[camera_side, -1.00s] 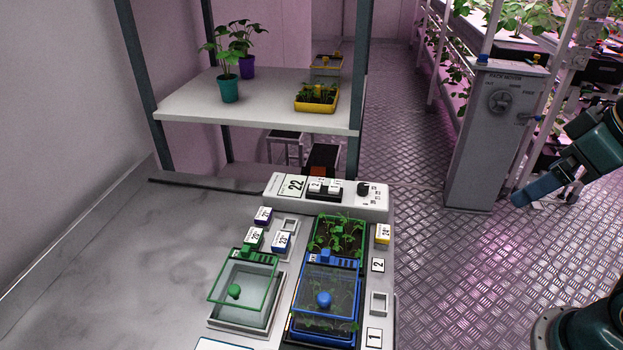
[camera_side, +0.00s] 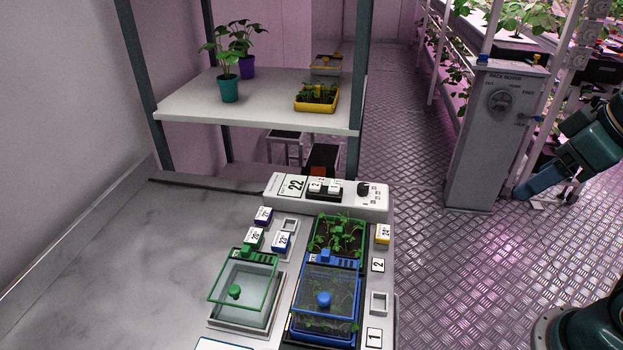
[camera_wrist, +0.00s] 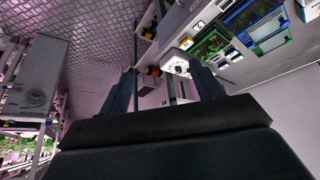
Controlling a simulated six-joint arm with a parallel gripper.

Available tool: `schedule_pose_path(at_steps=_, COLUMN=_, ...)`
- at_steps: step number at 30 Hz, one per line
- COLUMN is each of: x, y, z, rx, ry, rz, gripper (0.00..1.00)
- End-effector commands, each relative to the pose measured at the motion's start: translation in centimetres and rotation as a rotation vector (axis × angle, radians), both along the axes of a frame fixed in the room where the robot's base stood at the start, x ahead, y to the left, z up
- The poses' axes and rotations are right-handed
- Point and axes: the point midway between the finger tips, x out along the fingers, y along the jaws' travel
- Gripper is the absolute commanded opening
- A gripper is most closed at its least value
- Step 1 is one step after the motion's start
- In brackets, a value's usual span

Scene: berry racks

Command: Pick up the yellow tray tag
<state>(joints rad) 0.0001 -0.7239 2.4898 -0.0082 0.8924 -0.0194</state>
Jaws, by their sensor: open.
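The yellow tray tag (camera_side: 383,234) is a small block with a white numbered face. It stands on the bench to the right of the planted tray, near the bench's right edge. In the wrist view a small yellow-and-white block (camera_wrist: 199,25) shows near the top and looks like the same tag. My gripper shows in the wrist view (camera_wrist: 165,85) with its two dark fingers wide apart and nothing between them. In the side view part of my arm is at the right edge, over the floor and well away from the tag.
Purple (camera_side: 263,215), green (camera_side: 253,238) and blue (camera_side: 281,242) tags stand left of the planted tray. A white control box (camera_side: 335,196) lies behind. A grey rack-mover post (camera_side: 487,140) stands right.

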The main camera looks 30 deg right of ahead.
Motion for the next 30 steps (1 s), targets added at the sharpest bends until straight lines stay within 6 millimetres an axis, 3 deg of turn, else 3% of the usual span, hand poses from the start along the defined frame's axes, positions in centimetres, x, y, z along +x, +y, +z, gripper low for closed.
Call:
schedule_pose_path(at_steps=14, x=6.7, y=1.9, z=-1.5, rx=-0.056, ry=0.093, rz=0.28, gripper=0.65)
schedule_pose_path(at_steps=30, x=15.1, y=4.6, z=-6.9, rx=-0.068, ry=0.169, rz=0.648, gripper=0.65)
